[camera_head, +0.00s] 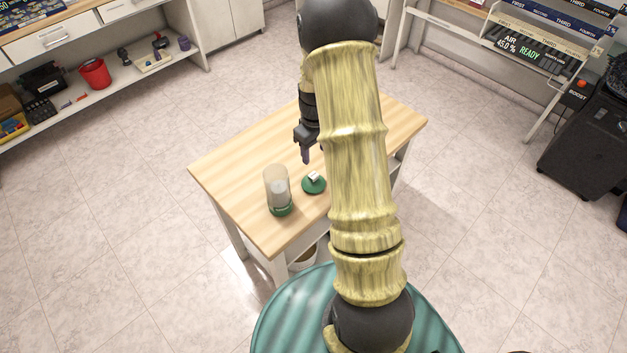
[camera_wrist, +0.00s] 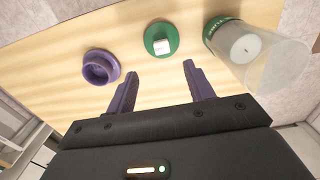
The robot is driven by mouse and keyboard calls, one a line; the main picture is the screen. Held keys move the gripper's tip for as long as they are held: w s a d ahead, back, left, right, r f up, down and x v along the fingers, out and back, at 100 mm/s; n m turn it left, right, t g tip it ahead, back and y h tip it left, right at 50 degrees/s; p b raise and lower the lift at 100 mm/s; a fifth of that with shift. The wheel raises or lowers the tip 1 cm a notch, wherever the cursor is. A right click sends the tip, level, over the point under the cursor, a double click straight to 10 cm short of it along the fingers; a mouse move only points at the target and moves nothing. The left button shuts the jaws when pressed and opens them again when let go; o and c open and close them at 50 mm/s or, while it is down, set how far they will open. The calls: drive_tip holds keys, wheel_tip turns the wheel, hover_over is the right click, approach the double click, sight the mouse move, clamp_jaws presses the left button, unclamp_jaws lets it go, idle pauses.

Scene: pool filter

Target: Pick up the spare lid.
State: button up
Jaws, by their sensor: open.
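A round green lid-like disc (camera_head: 307,188) with a small white block (camera_head: 314,176) on top lies on the wooden table; in the wrist view the disc (camera_wrist: 150,46) is beyond and between my fingertips. A purple round piece with a raised ring (camera_wrist: 101,67) lies to its left in the wrist view; my arm seems to hide it in the head view. I cannot tell which is the spare lid. My gripper (camera_head: 305,152) is open and empty above the table; its purple fingers (camera_wrist: 159,72) point toward the disc, apart from it.
A clear canister (camera_head: 278,188) with a green base and pale contents stands close beside the green disc, at the right in the wrist view (camera_wrist: 250,55). The table (camera_head: 225,170) is otherwise largely bare.

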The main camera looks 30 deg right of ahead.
sight(313, 174)
wheel_tip(313, 174, down, 7)
drive_tip(key=shift+r+p, duration=0.1)
drive_tip(key=shift+p, duration=0.4)
drive_tip(key=shift+w+a+f+p, duration=0.15)
drive_tip(key=shift+f+p, duration=0.8)
drive_tip(key=shift+f, duration=1.7)
drive_tip(key=shift+c, duration=0.2)
drive_tip(key=c, duration=1)
